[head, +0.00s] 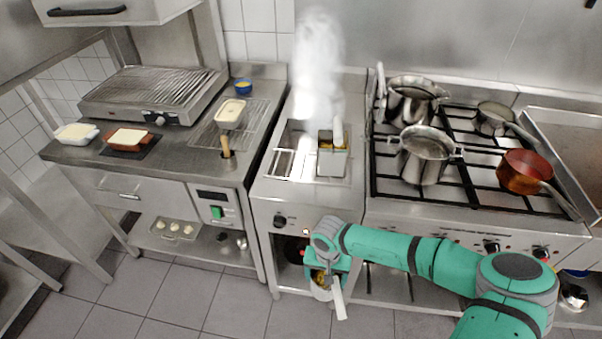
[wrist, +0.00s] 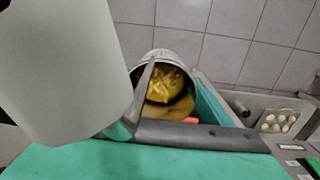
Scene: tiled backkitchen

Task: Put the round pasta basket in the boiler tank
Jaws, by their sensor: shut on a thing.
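The round pasta basket (head: 320,292) is a metal cylinder with a pale handle (head: 339,302). It hangs in front of the boiler's lower front, below the worktop. In the wrist view the basket (wrist: 186,42) holds yellow pasta, and its handle (wrist: 65,70) fills the left side. My gripper (head: 328,268) is shut on the basket; its fingertips are partly hidden. The boiler tank (head: 296,138) is an opening in the steel top, up and behind my gripper. A rectangular basket (head: 333,163) with yellow contents sits in its right part. Steam rises above.
The stove (head: 450,210) at right carries several pots, including a copper pan (head: 522,172). The counter (head: 75,155) at left holds a grill (head: 150,95), a wire rack and dishes. The tiled floor (head: 190,300) at front left is clear.

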